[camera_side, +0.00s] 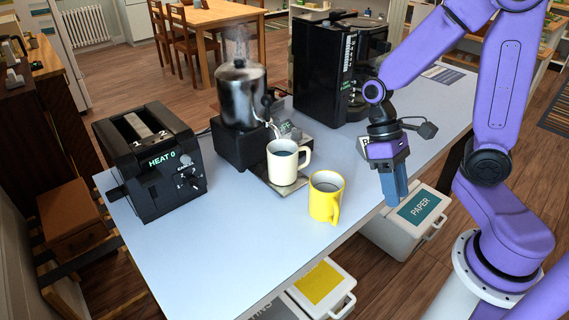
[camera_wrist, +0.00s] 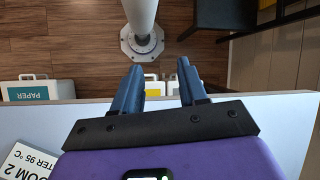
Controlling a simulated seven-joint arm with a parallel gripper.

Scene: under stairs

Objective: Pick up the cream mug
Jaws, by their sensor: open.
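The cream mug (camera_side: 283,163) stands upright on a small dark metal plate (camera_side: 291,186) in front of the kettle, its handle to the right and dark liquid inside. A yellow mug (camera_side: 326,197) stands upright just in front of it, to the right, on the bare table. My gripper (camera_side: 394,204) is to the right of both mugs, pointing down by the table's front edge, empty. In the wrist view my gripper (camera_wrist: 160,82) has its two blue fingers apart with nothing between them. The wrist view shows neither mug.
A steel kettle (camera_side: 240,95) on a black base stands behind the cream mug. A black toaster (camera_side: 150,162) is at the left, a black coffee machine (camera_side: 325,68) at the back. White bins (camera_side: 408,222) stand below the table's front edge. The front of the table (camera_side: 225,245) is clear.

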